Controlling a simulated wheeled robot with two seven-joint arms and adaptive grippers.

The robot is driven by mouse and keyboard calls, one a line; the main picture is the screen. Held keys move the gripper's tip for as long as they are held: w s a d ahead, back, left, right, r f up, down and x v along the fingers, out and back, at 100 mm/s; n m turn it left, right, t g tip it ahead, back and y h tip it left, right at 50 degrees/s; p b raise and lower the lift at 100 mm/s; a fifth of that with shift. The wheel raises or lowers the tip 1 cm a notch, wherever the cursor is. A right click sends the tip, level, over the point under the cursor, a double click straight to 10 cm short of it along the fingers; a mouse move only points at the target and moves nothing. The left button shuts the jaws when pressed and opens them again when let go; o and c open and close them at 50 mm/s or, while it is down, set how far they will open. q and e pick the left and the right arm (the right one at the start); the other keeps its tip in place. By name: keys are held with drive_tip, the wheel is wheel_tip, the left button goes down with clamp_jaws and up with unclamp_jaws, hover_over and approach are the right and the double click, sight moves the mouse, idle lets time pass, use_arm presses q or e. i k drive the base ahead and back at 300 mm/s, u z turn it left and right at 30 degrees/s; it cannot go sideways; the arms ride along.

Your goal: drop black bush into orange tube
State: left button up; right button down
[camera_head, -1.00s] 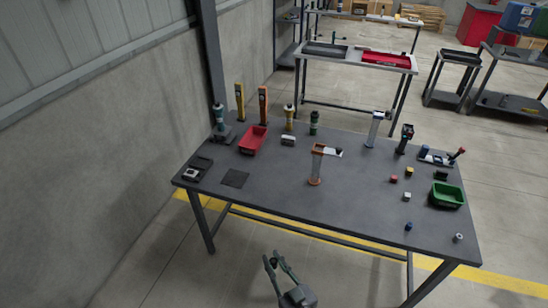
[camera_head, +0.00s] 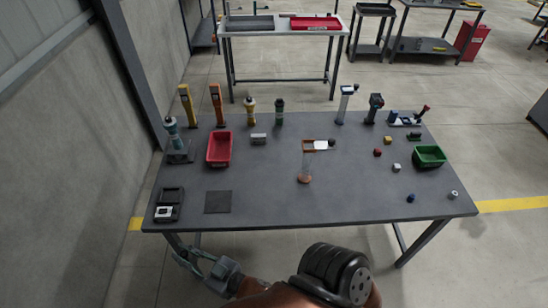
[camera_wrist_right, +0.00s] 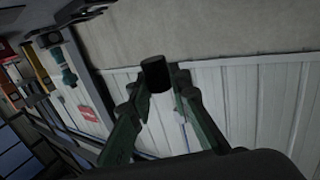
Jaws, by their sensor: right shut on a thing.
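My right gripper (camera_head: 184,257) is low at the bottom of the head view, in front of the table's front edge and off to the left of the tube. In the right wrist view its two green fingers (camera_wrist_right: 158,92) are shut on a black bush (camera_wrist_right: 155,72), a short dark cylinder. The bush cannot be made out in the head view. The orange tube (camera_head: 304,179) stands upright near the middle of the table, with an orange base, a clear body and an orange rim. My left gripper is not in view.
The grey table (camera_head: 265,200) holds a red bin (camera_head: 219,149), a green bin (camera_head: 429,155), a dark square mat (camera_head: 218,202) and a blue-topped tube (camera_head: 344,102). Several small blocks lie at the right. The table's front middle is clear.

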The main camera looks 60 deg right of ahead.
sight(305, 176)
drive_tip(key=z, duration=0.4)
drive_tip(key=i, duration=0.75)
drive_tip(key=z, duration=1.3)
drive_tip(key=i, duration=0.45)
drive_tip(key=z, duration=0.45)
